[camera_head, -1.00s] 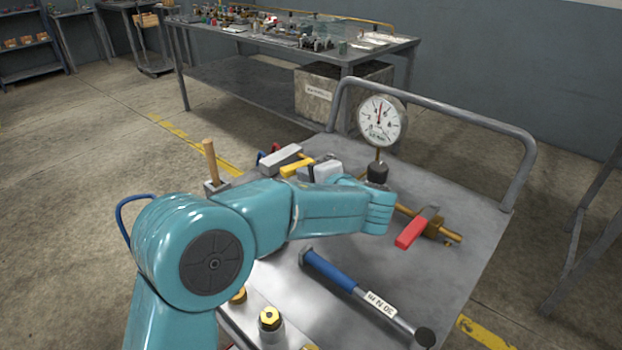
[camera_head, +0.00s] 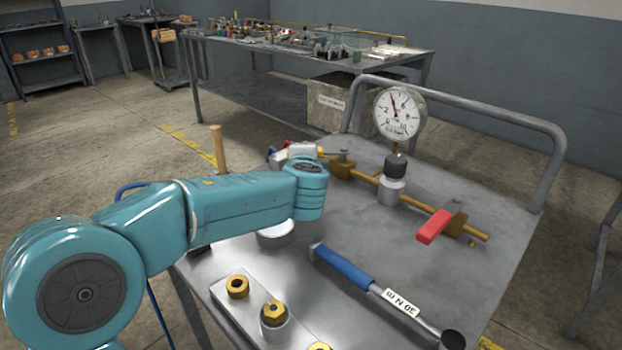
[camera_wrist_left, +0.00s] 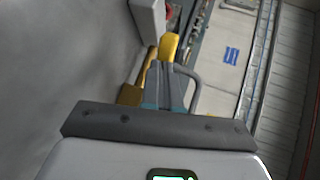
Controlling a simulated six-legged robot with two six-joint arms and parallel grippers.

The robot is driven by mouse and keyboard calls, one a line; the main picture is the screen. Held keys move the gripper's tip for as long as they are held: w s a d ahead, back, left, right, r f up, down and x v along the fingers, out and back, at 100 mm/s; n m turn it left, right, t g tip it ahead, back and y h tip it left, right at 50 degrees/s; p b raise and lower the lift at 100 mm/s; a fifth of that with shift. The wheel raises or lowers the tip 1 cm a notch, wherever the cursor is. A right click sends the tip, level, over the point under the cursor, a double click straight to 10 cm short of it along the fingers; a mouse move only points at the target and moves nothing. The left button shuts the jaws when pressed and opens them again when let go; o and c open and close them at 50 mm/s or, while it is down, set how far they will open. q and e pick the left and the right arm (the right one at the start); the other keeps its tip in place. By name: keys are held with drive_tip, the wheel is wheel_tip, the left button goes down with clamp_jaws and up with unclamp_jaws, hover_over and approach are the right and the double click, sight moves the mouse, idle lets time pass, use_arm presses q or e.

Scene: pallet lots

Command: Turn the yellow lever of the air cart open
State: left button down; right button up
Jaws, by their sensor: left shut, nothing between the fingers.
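The yellow lever (camera_wrist_left: 168,47) shows in the wrist view, just beyond my left fingertips, beside brass parts of the air line. I cannot tell whether the fingers touch it. My left gripper (camera_wrist_left: 166,80) is shut and empty, at the left end of the brass line. A brass valve body (camera_head: 342,168) shows there. The pressure gauge (camera_head: 399,114) stands upright on the line. The red lever (camera_head: 434,226) is at its right end. My right gripper is out of view.
A blue-handled torque wrench (camera_head: 345,270) lies on the grey cart top (camera_head: 400,250). Brass nuts (camera_head: 274,313) sit on a block at the front left. A wooden handle (camera_head: 218,149) stands at the left edge. A bent rail (camera_head: 480,108) rises along the back.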

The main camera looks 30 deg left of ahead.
use_arm(q)
drive_tip(key=shift+w+a+f+m+t+h+b, duration=0.1)
drive_tip(key=shift+w+a+m+t+h+b, duration=0.35)
drive_tip(key=shift+a+m+h, duration=0.45)
drive_tip(key=shift+w+a+m+t+h, duration=0.4)
drive_tip(key=shift+w+m+h, duration=0.4)
drive_tip(key=shift+h, duration=0.4)
drive_tip(key=shift+w+a+p, duration=0.2)
drive_tip(key=shift+w+a, duration=0.15)
drive_tip(key=shift+w, duration=0.4)
drive_tip(key=shift+w+a+p, duration=0.2)
drive_tip(key=shift+w+a, duration=0.15)
drive_tip(key=shift+w, duration=0.35)
drive_tip(key=shift+w+a, duration=0.1)
drive_tip(key=shift+w, duration=0.6)
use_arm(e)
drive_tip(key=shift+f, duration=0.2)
use_arm(q)
drive_tip(key=shift+r, duration=0.2)
